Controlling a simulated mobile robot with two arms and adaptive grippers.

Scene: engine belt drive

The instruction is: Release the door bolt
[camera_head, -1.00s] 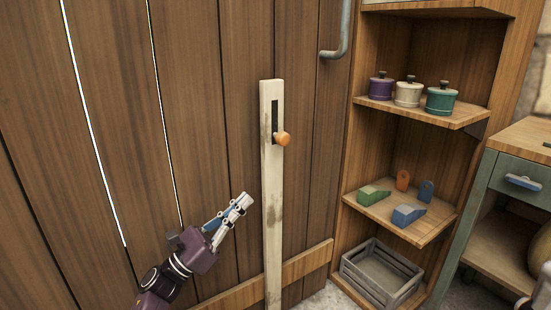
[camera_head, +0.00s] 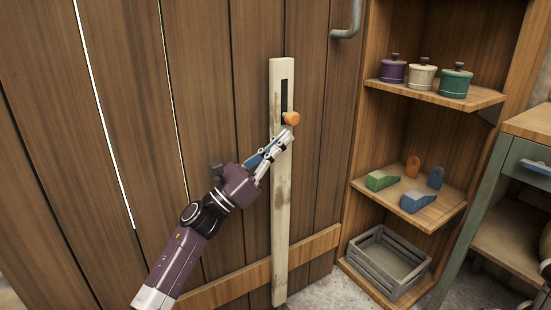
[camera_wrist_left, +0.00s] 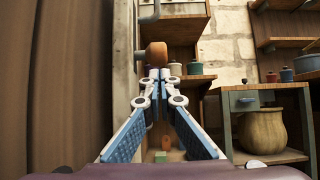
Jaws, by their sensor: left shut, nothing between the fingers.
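The door bolt's orange knob (camera_head: 291,118) sticks out from a dark slot (camera_head: 284,95) in a pale upright board (camera_head: 281,215) on the wooden door (camera_head: 130,110). The knob sits at the lower end of the slot. My left gripper (camera_head: 287,133) is shut and empty, with its fingertips just below the knob. In the left wrist view the orange knob (camera_wrist_left: 156,54) shows just beyond and above the closed fingertips (camera_wrist_left: 159,74). I cannot tell whether they touch.
A corner shelf to the right holds purple, cream and teal pots (camera_head: 422,77), and coloured wedges (camera_head: 417,201) lower down. A grey crate (camera_head: 362,260) stands at its bottom. A metal door handle (camera_head: 346,32) is above right of the bolt. A green cabinet (camera_head: 495,190) stands far right.

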